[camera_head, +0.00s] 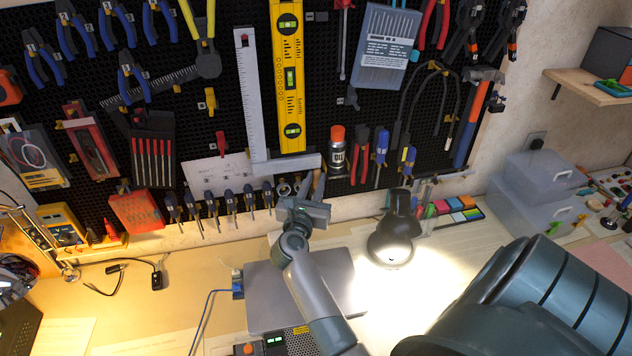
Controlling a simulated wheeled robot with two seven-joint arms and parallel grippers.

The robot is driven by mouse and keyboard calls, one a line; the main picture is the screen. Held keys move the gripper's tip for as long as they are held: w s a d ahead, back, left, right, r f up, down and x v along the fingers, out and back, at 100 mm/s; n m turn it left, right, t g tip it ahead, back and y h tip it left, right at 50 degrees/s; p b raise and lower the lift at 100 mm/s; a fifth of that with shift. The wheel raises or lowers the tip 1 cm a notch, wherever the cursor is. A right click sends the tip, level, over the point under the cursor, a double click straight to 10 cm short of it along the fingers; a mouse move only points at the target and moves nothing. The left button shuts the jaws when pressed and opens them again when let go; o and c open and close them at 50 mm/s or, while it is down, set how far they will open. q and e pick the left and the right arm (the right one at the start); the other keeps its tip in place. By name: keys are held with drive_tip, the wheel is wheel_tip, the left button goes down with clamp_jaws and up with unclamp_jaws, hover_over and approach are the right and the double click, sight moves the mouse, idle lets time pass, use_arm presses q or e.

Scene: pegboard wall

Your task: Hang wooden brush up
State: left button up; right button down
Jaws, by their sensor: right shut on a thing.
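My right gripper (312,187) is in front of the lower edge of the black pegboard (215,125), below the foot of the metal square. Its fingers point up toward the board and are shut on the wooden brush. The brush is hidden or too small to make out between and behind the fingers. I cannot tell which peg, if any, it touches. My left gripper is not in view.
A lit black lamp (396,235) stands close on the right. A grey laptop-like slab (268,300) lies below on the desk.

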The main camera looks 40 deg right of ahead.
drive_tip(key=shift+w+f, duration=0.15)
idle(0.5)
drive_tip(key=c, duration=1.5)
unclamp_jaws()
drive_tip(key=shift+c, duration=0.2)
drive_tip(key=shift+s+a+f+b, duration=0.1)
drive_tip(key=shift+s+a+b, duration=0.15)
drive_tip(key=shift+a+b, duration=0.1)
drive_tip(key=b+v, duration=0.2)
drive_tip(key=v, duration=0.4)
drive_tip(key=shift+s+a, duration=0.2)
drive_tip(key=shift+s, duration=0.05)
